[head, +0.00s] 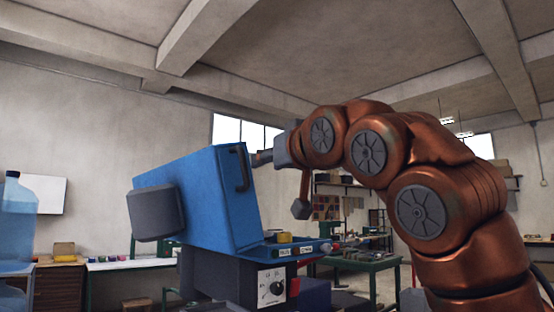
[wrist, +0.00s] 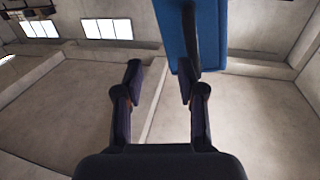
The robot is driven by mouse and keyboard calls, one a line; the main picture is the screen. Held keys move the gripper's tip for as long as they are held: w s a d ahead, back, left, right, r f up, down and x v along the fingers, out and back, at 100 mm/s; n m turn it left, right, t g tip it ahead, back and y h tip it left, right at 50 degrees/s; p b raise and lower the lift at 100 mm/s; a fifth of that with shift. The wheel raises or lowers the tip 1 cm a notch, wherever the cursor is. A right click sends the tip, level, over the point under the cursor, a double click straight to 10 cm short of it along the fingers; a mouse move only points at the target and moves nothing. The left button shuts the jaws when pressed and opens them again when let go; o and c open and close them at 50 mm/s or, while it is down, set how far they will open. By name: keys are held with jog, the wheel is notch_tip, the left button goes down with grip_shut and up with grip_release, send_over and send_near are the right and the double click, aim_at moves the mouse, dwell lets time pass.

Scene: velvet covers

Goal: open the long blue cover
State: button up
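The long blue cover (head: 190,195) stands raised and tilted above its machine base in the head view, with its dark handle (head: 240,168) on the end face at the right. My gripper (head: 262,158) is just right of the handle, near the cover's upper end. In the wrist view, my gripper (wrist: 159,72) has its two fingers apart with nothing between them. The blue cover (wrist: 212,28) and its handle (wrist: 190,38) show at the top, by the right fingertip. I cannot tell whether that fingertip touches the handle.
The machine base (head: 215,275) has a dial panel (head: 271,287) and a blue ledge with a small yellow piece (head: 284,238). A grey block (head: 154,212) is on the cover's left side. A water bottle (head: 17,220) stands far left. A green table (head: 365,262) is behind.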

jog(key=shift+v, duration=1.05)
